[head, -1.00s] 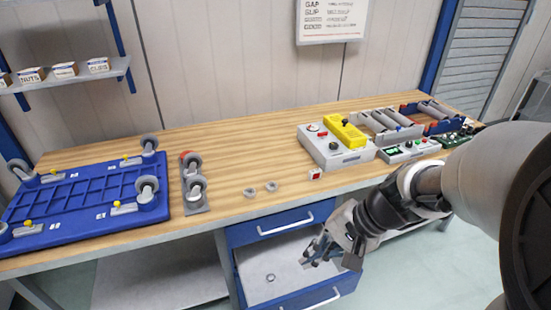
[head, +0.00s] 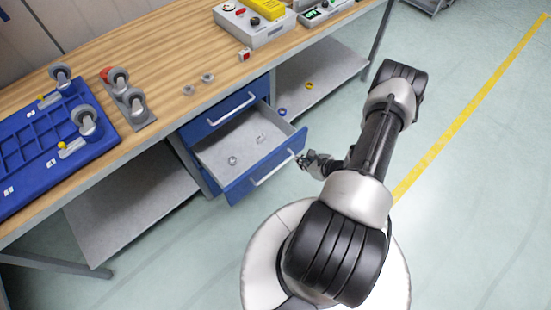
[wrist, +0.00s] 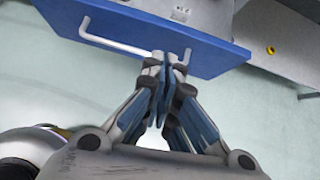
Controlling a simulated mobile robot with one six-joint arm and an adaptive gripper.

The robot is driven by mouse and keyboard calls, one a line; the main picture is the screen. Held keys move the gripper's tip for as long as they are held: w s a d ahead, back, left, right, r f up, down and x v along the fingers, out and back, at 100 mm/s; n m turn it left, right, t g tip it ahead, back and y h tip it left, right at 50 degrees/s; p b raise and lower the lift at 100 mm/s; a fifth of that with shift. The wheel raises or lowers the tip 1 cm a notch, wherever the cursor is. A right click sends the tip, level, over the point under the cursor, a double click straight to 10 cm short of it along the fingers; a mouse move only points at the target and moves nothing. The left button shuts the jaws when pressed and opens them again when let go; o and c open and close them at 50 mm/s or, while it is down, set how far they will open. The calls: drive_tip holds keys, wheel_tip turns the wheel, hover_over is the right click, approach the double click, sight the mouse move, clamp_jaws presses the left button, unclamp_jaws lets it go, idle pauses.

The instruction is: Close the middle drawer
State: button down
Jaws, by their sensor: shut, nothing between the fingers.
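The middle drawer (head: 266,171) is blue with a pale inside and stands pulled out below the workbench. A few small round metal parts (head: 233,160) lie in it. Its front carries a white bar handle (head: 273,168), and both front and handle (wrist: 112,38) show in the wrist view. My gripper (head: 304,160) is in front of the drawer, at the right end of its front. In the wrist view my gripper (wrist: 165,62) has its fingers together, close to the front beside the handle's right end. I cannot tell whether they touch.
The closed top drawer (head: 226,108) sits above. The wooden workbench (head: 165,60) holds a blue tray (head: 50,140), casters (head: 128,100) and a control box (head: 255,25). A lower shelf (head: 320,75) is at the right. The floor in front is open.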

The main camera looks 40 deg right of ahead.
wheel_tip(320, 180, down, 2)
drive_tip(key=s+m, duration=0.1)
drive_tip(key=s, duration=0.1)
drive_tip(key=b, duration=0.3)
approach(277, 156)
wheel_tip(277, 156, down, 3)
drive_tip(key=s, duration=0.1)
drive_tip(key=shift+w+a+f, duration=0.15)
drive_tip(key=shift+w, duration=0.95)
drive_tip(key=shift+w+a+f, duration=0.1)
drive_tip(key=shift+w+f, duration=0.05)
drive_tip(key=shift+w, duration=0.95)
drive_tip(key=shift+w+d+b, duration=0.1)
drive_tip(key=shift+b, duration=0.25)
